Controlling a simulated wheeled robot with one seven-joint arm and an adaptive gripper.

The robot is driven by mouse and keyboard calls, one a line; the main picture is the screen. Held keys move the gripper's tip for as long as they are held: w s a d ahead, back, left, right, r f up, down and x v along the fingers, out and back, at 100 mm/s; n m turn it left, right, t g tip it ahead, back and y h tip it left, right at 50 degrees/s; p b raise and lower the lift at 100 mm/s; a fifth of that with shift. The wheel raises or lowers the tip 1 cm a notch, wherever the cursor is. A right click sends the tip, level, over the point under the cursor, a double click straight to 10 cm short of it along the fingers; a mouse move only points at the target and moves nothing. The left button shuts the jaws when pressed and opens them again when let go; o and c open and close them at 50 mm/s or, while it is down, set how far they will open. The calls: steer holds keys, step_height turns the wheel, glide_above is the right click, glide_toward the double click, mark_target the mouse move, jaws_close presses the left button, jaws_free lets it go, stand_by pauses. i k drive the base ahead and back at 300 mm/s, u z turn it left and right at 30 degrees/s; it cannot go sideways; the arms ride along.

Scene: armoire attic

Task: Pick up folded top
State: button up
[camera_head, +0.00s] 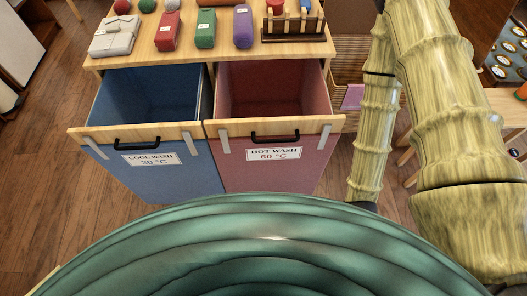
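A pale grey folded cloth (113,36), which looks like a folded top, lies at the left end of the wooden table top. Red (167,31), green (205,28) and purple (243,27) bundles lie in a row to its right; I cannot tell whether any of them is a top. My arm shows at the right, but my gripper is not in view, so its distance from the cloth cannot be told.
Two open pull-out bins stand below the table top: a blue COOL WASH bin (156,180) and a red HOT WASH bin (270,178). A wooden rack (293,30) stands right of the bundles. A wicker basket (345,72) stands behind my arm. Wooden floor (40,150) is clear at left.

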mark_target(206, 25)
steer(key=u, duration=3.1)
steer(key=i, duration=0.55)
steer(key=z, duration=3)
steer(key=i, duration=0.5)
steer(key=u, duration=0.05)
